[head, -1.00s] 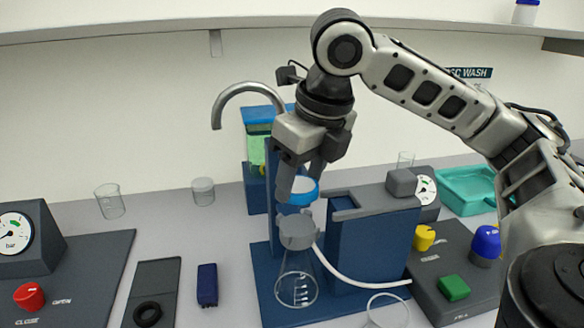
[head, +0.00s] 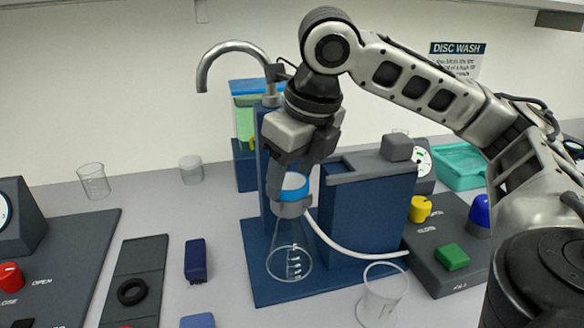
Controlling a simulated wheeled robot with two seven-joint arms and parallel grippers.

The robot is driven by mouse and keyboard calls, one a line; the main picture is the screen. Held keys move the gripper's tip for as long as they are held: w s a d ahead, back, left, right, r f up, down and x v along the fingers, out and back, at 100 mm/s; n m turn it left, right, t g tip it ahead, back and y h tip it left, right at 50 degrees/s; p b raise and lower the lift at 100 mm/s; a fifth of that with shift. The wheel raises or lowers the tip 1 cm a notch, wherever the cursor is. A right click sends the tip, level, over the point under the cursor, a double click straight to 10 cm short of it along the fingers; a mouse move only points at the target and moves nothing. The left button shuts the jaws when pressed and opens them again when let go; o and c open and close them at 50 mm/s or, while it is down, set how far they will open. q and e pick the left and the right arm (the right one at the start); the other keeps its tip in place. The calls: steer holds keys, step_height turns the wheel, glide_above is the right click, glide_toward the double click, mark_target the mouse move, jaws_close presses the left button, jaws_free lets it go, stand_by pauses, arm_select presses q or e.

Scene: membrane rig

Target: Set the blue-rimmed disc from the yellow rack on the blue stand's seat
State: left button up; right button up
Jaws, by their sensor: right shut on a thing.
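My right gripper (head: 287,190) is shut on the blue-rimmed disc (head: 294,184), a pale disc with a bright blue rim. It is at the blue stand (head: 270,290), over the grey seat (head: 290,209) on top of the flask. The disc is right at the top of the seat; I cannot tell whether it touches it. The gripper fingers hide the left part of the disc and some of the seat. The yellow rack cannot be made out. My left gripper is not in view.
A clear flask (head: 288,262) with a white hose (head: 350,250) is below the seat. A blue block (head: 365,215) stands close on the right. A clear beaker (head: 382,297) is in front, and a panel with a green button (head: 452,257) is at the right.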

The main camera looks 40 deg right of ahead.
steer(key=shift+f, duration=0.1)
stand_by(0.4)
steer(key=o, duration=1)
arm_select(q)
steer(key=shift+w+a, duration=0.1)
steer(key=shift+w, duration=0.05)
arm_select(e)
steer(key=shift+o, duration=0.2)
steer(key=shift+a, duration=0.1)
arm_select(q)
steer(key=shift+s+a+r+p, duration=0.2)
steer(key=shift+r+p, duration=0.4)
steer(key=shift+p, duration=0.75)
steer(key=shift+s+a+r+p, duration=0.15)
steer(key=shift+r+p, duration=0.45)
steer(key=shift+p, duration=0.75)
arm_select(e)
steer(key=v, duration=1.6)
